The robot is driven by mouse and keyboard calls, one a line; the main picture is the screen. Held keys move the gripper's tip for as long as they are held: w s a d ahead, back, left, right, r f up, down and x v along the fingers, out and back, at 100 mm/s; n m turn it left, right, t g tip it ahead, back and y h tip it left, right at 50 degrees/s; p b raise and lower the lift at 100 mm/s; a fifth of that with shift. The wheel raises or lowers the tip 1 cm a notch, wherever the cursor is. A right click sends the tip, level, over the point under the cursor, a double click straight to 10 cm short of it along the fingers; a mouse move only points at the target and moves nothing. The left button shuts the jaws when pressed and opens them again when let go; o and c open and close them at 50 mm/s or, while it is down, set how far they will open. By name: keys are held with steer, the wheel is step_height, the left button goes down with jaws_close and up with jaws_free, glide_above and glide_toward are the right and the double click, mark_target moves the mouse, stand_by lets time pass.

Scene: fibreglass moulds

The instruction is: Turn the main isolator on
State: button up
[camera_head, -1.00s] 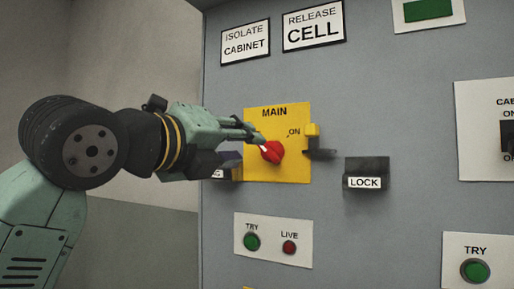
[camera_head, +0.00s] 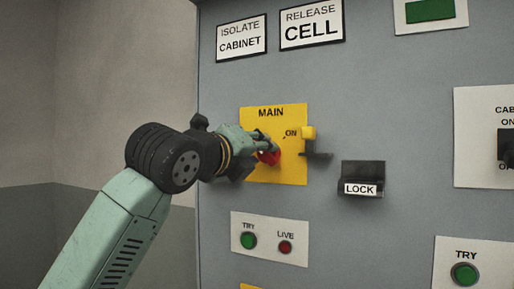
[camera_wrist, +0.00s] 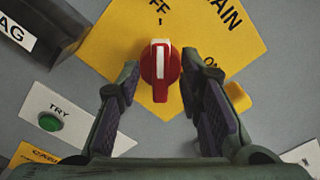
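The main isolator is a red rotary knob (camera_head: 268,157) on a yellow plate (camera_head: 290,172) marked MAIN and ON. In the wrist view the knob (camera_wrist: 160,65) has a white pointer line, which points up at the OFF mark. ON is to the lower right of the knob there. My gripper (camera_wrist: 160,80) is open, with one finger on each side of the knob and a gap visible to each side. In the head view my gripper (camera_head: 271,146) is at the plate and covers part of the knob and the plate's left side.
A yellow tab (camera_head: 309,132) with a dark bracket (camera_head: 316,151) sticks out at the plate's right edge. A dark LOCK holder (camera_head: 364,174) is further right. A panel with green TRY and red LIVE buttons (camera_head: 269,254) is below. A dark TAG holder (camera_wrist: 50,35) is near in the wrist view.

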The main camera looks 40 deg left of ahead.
steer(key=shift+c, duration=0.5)
jaws_close()
steer(key=shift+m+b, duration=0.3)
steer(key=shift+m, duration=0.1)
steer(key=shift+f+m+b, duration=0.1)
steer(key=shift+m+b, duration=0.6)
steer(key=shift+m, duration=0.2)
steer(key=m+b, duration=0.1)
steer(key=m, duration=0.4)
steer(key=m+b, duration=0.1)
steer(key=m, duration=0.4)
steer(key=m+b, duration=0.1)
steer(key=m, duration=0.4)
steer(key=shift+w+d+b, duration=0.1)
steer(key=shift+d+b, duration=0.2)
steer(key=shift+d, duration=0.05)
steer(key=shift+m, duration=0.4)
steer(key=shift+o, duration=0.5)
jaws_free()
